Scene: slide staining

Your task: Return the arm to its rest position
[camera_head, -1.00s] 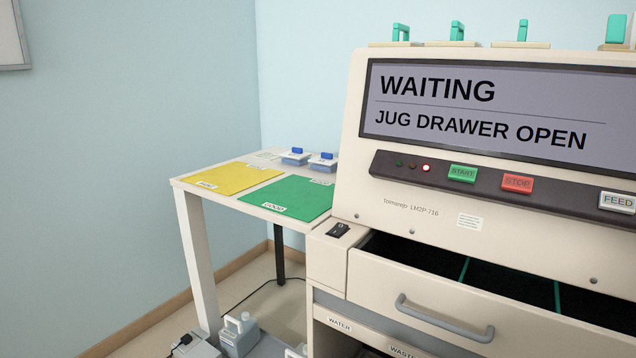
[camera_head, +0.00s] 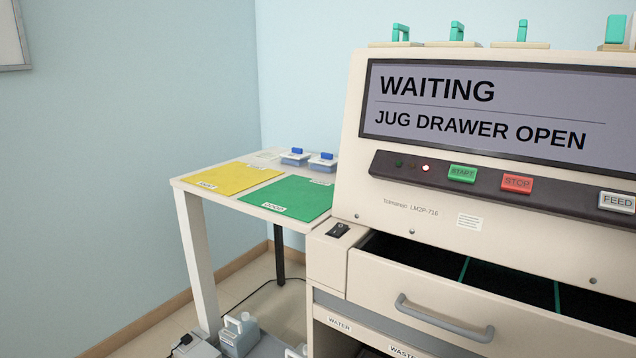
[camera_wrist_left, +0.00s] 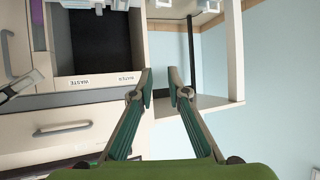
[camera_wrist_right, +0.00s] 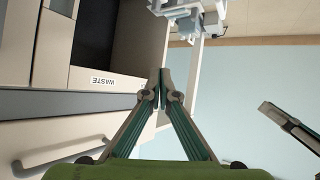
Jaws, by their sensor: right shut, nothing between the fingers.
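Neither arm shows in the head view. In the left wrist view my left gripper (camera_wrist_left: 160,88) is open and empty, its two fingertips apart. In the right wrist view my right gripper (camera_wrist_right: 160,78) is shut, its fingertips together with nothing between them. Both grippers are in free space before the staining machine (camera_head: 420,215). Part of a gripper finger (camera_wrist_right: 290,126) shows at the right edge of the right wrist view. Another gripper part (camera_wrist_left: 18,86) shows at the left edge of the left wrist view.
The machine's upper drawer (camera_head: 450,300) stands pulled out; its screen (camera_head: 490,105) reads "WAITING, JUG DRAWER OPEN". Below are bays labelled WATER and WASTE. A side table (camera_head: 190,182) carries yellow and green mats and blue-handled boxes. A jug (camera_head: 240,336) stands low at the front.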

